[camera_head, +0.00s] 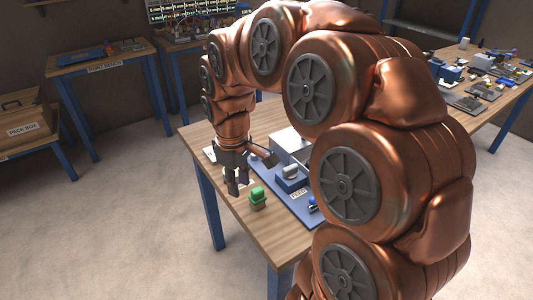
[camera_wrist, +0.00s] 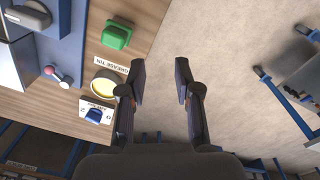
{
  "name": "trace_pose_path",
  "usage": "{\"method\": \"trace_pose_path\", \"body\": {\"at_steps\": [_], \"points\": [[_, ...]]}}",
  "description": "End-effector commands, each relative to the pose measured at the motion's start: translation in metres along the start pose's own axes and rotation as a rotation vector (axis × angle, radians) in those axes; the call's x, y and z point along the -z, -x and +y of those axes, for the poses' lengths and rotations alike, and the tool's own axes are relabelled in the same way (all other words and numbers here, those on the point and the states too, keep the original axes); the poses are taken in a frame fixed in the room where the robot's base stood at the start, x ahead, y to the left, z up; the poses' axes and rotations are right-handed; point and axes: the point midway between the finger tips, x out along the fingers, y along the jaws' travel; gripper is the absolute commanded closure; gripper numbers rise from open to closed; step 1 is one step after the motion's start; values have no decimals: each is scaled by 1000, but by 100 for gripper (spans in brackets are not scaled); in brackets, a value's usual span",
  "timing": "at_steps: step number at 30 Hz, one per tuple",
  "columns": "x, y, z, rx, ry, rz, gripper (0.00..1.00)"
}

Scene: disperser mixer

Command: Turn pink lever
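I cannot make the lever out in the head view, where my arm and gripper cover part of that area. My gripper (camera_wrist: 162,82) is open and empty, its two dark fingers apart over the floor just past the table edge. The lever lies to the left of the fingers and is not touched. In the head view, my gripper (camera_head: 238,180) hangs at the table's near left edge.
The blue machine base (camera_head: 301,205) is on the wooden table (camera_head: 262,232). Open floor lies left of the table.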

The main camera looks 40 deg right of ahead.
Motion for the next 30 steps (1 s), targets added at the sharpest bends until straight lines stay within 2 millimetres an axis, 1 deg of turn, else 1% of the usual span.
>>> {"method": "trace_pose_path", "body": {"at_steps": [1,3,5,9,11,12,14,15,18,21,24,30], "points": [[10,-3,15,-3,16,5,68],[23,-5,37,-17,45,19,68],[32,-8,57,-29,69,25,68],[51,-16,105,-60,119,40,68],[57,-20,126,-75,136,45,68],[61,-23,141,-85,148,45,68],[64,-28,160,-100,165,46,68],[66,-31,174,-110,174,45,68],[67,-38,201,-130,194,42,68],[67,-43,220,-145,207,38,68],[67,-46,232,-155,215,35,68],[66,-53,238,-159,219,32,68]]}}
